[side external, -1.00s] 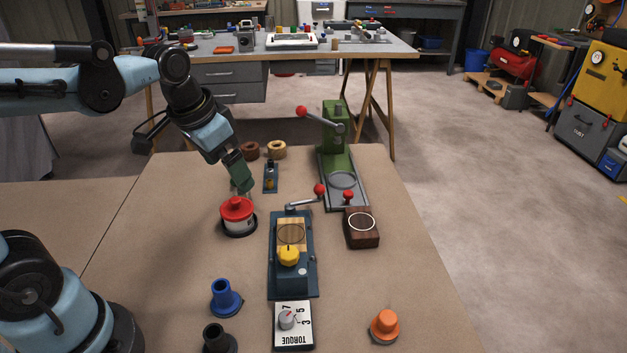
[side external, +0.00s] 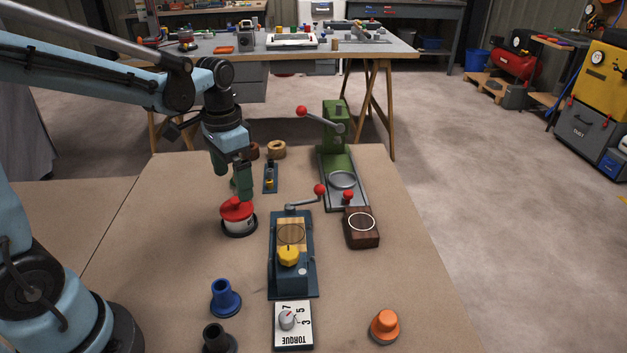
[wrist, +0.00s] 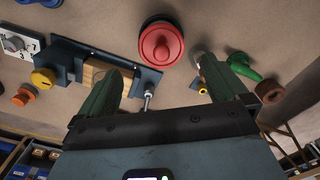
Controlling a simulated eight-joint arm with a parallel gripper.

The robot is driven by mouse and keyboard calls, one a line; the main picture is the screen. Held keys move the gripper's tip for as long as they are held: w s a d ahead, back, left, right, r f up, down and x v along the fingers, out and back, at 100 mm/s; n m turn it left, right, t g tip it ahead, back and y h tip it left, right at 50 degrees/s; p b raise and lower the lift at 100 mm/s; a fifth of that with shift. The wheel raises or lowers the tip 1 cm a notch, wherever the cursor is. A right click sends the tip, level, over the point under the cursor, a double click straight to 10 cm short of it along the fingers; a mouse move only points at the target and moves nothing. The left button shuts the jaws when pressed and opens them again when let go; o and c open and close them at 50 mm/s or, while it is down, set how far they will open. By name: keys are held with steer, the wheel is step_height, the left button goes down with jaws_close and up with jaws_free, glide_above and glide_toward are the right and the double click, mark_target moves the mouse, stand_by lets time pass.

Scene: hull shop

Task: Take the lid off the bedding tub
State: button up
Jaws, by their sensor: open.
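The bedding tub (side external: 240,226) is a white tub in a dark round base on the bench. Its red lid (side external: 236,211) is on top; it looks slightly tilted in the side view, though I cannot be sure. In the wrist view the round red lid (wrist: 161,46) with its knob lies beyond the fingertips, roughly centred between them. My gripper (side external: 242,190) has green fingers and is close above and behind the lid. The fingers are open and empty, and the wrist view shows a wide gap between them (wrist: 165,70). The near finger partly overlaps the lid's surroundings in the side view.
A blue fixture with a yellow knob (side external: 289,255) and a red-tipped lever stands right of the tub. A green press (side external: 336,140) and a dark wooden block (side external: 361,238) stand farther right. A small blue bracket (side external: 270,178) is behind. Blue (side external: 225,298) and orange (side external: 385,326) pieces stand nearer.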

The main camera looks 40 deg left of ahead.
mark_target(235, 199)
steer(key=shift+a+f, duration=0.15)
steer(key=shift+f, duration=2.9)
steer(key=shift+c, duration=0.3)
steer(key=c, duration=1)
